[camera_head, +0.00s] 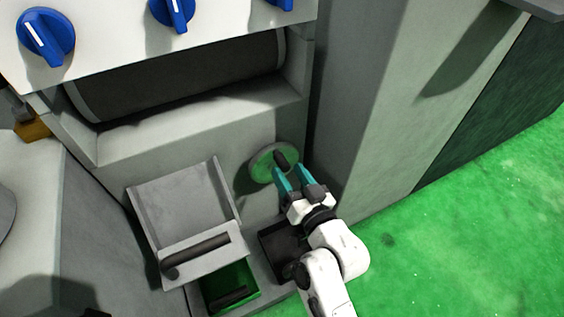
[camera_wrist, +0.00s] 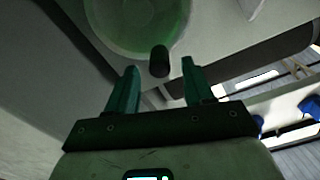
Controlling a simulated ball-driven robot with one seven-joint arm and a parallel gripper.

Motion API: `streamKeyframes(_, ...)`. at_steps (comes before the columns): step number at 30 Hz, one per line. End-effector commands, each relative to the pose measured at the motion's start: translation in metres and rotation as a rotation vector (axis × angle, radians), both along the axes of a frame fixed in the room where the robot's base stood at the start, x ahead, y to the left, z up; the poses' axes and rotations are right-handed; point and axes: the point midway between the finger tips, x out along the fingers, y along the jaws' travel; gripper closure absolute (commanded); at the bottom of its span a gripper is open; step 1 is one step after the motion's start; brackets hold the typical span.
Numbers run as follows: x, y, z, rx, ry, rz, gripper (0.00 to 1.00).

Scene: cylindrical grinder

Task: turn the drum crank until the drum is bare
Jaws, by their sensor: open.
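The drum (camera_head: 185,75) is a wide dark cylinder lying in a recess of the grey machine; its visible face is evenly dark, and I cannot tell if that is a covering. The drum crank is a round greenish disc (camera_head: 262,167) with a short dark handle (camera_head: 282,158), on the machine's front below the drum. In the wrist view the disc (camera_wrist: 135,22) is at the top and the handle (camera_wrist: 159,62) points toward me. My gripper (camera_head: 286,176) is open at the crank, its teal fingers on either side of the handle's end. In the wrist view, gaps show between handle and fingers (camera_wrist: 159,72).
Blue knobs (camera_head: 45,37) sit on the panel above the drum. A grey sloped tray (camera_head: 188,207) with a dark bar handle (camera_head: 200,252) is left of my gripper, above a green-floored bin (camera_head: 237,274). A grey cabinet wall (camera_head: 365,90) stands close on the right, with open green floor (camera_head: 465,230) beyond.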

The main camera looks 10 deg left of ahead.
Motion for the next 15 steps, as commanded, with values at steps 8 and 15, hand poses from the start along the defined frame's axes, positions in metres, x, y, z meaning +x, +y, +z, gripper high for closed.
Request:
streamKeyframes(8, 0.031, 0.021, -0.001, 0.0, -0.002, 0.001, 0.48)
streamKeyframes(15, 0.039, 0.026, 0.0, -0.001, -0.001, 0.0, 0.48)
